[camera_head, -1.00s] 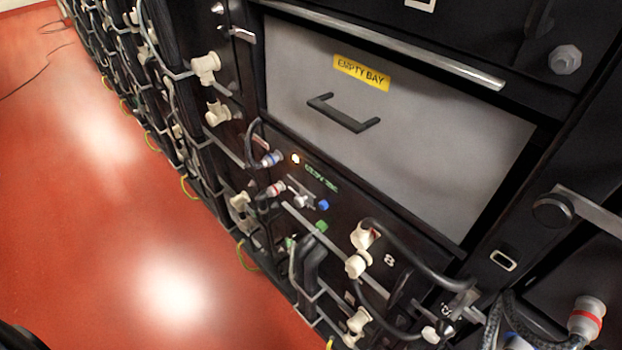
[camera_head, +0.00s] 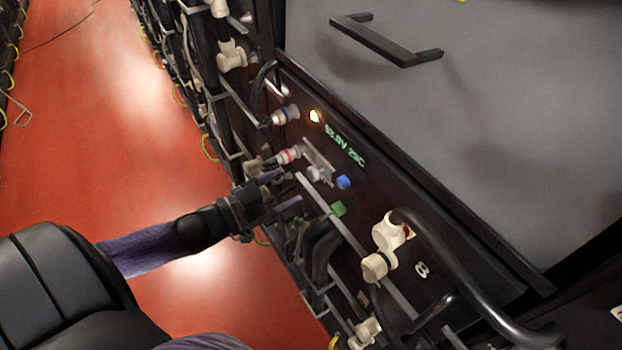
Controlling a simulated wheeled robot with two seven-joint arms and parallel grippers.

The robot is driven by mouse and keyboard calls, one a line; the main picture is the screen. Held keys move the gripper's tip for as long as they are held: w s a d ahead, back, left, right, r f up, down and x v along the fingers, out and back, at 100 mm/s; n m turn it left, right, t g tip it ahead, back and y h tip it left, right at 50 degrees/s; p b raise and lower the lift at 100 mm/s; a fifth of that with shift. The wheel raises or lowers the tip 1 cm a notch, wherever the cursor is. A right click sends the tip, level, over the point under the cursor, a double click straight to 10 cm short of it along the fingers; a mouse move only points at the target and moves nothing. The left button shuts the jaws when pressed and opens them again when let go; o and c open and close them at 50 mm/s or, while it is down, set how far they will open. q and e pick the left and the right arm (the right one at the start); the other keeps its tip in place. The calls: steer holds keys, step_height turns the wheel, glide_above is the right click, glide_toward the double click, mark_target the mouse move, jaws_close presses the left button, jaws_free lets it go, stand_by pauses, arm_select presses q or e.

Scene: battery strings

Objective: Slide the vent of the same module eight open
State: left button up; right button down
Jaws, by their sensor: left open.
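Module eight (camera_head: 405,215) is the dark front panel below the grey bay cover, with a white "8" at its lower right. My right gripper is out of view.
Red-ringed (camera_head: 289,155) and blue-ringed (camera_head: 286,115) connectors sit close to my left gripper. A green plug (camera_head: 338,209) and a thick black cable (camera_head: 470,275) with a white elbow (camera_head: 390,232) are to the right. Red floor (camera_head: 80,140) is open at left.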

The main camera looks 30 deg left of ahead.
mark_target(310, 175)
arm_select(q)
steer(key=b+x, duration=0.1)
steer(key=x, duration=0.4)
steer(key=shift+f, duration=0.15)
steer(key=shift+w+d+b, duration=0.1)
steer(key=shift+w+b, duration=0.15)
steer(key=shift+b, duration=0.1)
steer(key=shift+w, duration=0.1)
steer(key=c, duration=0.9)
jaws_close()
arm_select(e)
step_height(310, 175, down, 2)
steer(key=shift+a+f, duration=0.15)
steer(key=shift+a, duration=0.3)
